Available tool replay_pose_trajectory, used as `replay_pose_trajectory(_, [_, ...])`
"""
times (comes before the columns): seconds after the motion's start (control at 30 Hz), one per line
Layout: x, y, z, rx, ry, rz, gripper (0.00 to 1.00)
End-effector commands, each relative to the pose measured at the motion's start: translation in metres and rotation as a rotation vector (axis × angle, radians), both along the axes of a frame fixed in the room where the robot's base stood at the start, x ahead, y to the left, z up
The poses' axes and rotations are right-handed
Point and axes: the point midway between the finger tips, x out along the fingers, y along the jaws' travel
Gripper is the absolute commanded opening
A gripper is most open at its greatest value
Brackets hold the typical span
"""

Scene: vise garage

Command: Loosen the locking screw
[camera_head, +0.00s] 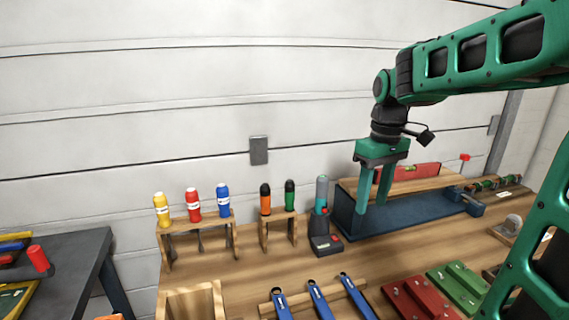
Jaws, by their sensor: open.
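My gripper (372,206) is green, points down and is open, with a visible gap between its two fingers and nothing between them. In the picture it overlaps the left part of a long blue vise-like body (425,212) on the workbench. I cannot tell whether the fingers touch it. A wooden board lies along the blue body, with a red level-like bar behind. A small red knob (465,157) on a thin stem stands near the right end. I cannot tell for certain which part is the locking screw.
A dark side table (75,262) stands left. The wall is close behind.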

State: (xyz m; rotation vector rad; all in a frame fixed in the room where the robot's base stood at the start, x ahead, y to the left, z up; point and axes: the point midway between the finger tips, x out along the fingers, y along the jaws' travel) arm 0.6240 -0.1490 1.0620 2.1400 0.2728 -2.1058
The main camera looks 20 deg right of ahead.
Motion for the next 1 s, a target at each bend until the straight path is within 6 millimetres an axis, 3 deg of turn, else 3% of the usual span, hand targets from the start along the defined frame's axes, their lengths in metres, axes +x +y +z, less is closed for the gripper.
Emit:
replay_pose_trajectory(0.03, [0.025,0.01,0.005,-0.003,0.0,0.089,0.44])
replay_pose_trajectory(0.2, [0.096,0.049,0.021,-0.011,-0.008,0.398,0.44])
replay_pose_trajectory(0.43, [0.166,0.107,0.029,-0.029,-0.009,0.758,0.44])
replay_pose_trajectory(0.63, [0.192,0.136,0.029,-0.039,-0.007,0.923,0.44])
replay_pose_trajectory(0.83, [0.197,0.142,0.02,-0.04,-0.006,0.955,0.44])
replay_pose_trajectory(1.0, [0.196,0.141,-0.004,-0.039,-0.004,0.952,0.44])
